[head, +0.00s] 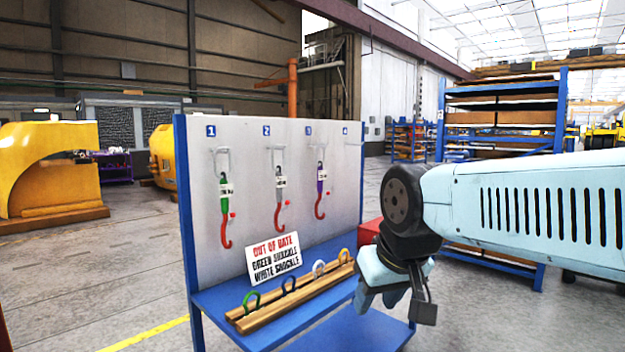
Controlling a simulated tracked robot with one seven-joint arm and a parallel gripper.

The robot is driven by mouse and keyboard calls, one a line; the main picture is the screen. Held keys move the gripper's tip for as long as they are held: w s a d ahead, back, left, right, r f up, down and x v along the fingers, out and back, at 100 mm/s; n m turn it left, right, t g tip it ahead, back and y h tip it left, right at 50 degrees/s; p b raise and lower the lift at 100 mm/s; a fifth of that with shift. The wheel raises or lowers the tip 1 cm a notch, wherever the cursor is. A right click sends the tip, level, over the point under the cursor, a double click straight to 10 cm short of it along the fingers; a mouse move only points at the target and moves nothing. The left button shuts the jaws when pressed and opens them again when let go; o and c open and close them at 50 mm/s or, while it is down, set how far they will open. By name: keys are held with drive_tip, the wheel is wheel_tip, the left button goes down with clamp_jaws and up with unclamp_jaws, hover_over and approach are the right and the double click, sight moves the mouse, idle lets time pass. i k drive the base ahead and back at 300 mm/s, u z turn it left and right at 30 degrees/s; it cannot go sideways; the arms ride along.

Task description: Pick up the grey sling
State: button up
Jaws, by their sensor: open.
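The grey sling (279,189) hangs from the peg under label 2 on a white board. It has a white tag, a red hook at its lower end and a small red piece beside it. My gripper (379,298) is open, in front of the right end of the blue shelf. It is to the right of the grey sling and lower in the picture, well apart from it. I see nothing between its fingers, though their tips show only in part.
A green sling (224,201) hangs under label 1 and a purple sling (321,180) under label 3. A sign (273,258) reads "OUT OF DATE GREEN SHACKLE WHITE SHACKLE". Several shackles stand on wooden battens (262,315) on the blue shelf (215,300).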

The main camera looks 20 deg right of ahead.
sight(280, 181)
drive_tip(key=z, duration=0.45)
drive_tip(key=k, duration=1.1)
drive_tip(key=z, duration=0.8)
drive_tip(key=i, duration=1.3)
drive_tip(key=u, duration=0.25)
drive_tip(key=i, duration=1.15)
drive_tip(key=u, duration=1.25)
drive_tip(key=i, duration=0.95)
drive_tip(key=u, duration=0.7)
